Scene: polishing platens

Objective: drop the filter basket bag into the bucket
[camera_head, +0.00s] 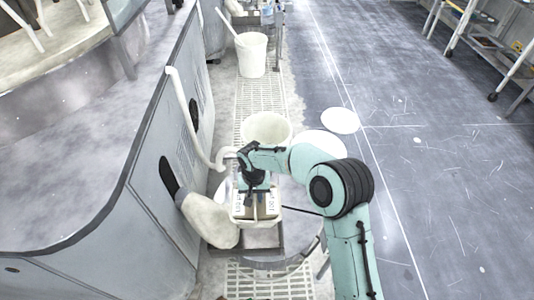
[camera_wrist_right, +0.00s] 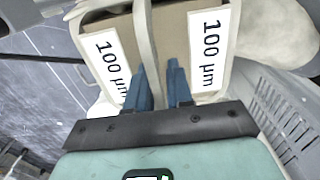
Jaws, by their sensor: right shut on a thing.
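The filter basket bag (camera_head: 256,216) is a pale, box-like bag with a strap handle and white labels. In the wrist view the bag (camera_wrist_right: 159,42) shows two "100 µm" labels, and its strap passes between the blue fingers of my right gripper (camera_wrist_right: 160,88). My right gripper (camera_head: 255,188) is shut on this strap, above the bag in the head view. I cannot tell whether the bag hangs free or rests on the stand. An open white bucket (camera_head: 266,122) stands just behind the gripper, partly hidden by my arm. My left gripper is not in view.
Another white bucket (camera_head: 252,58) with a stick stands farther back on the grating. A grey machine wall (camera_head: 150,170) with a white pipe (camera_head: 190,115) is close on the left. A thick off-white sleeve (camera_head: 210,222) lies beside the bag. White discs (camera_head: 340,120) lie right; floor beyond is open.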

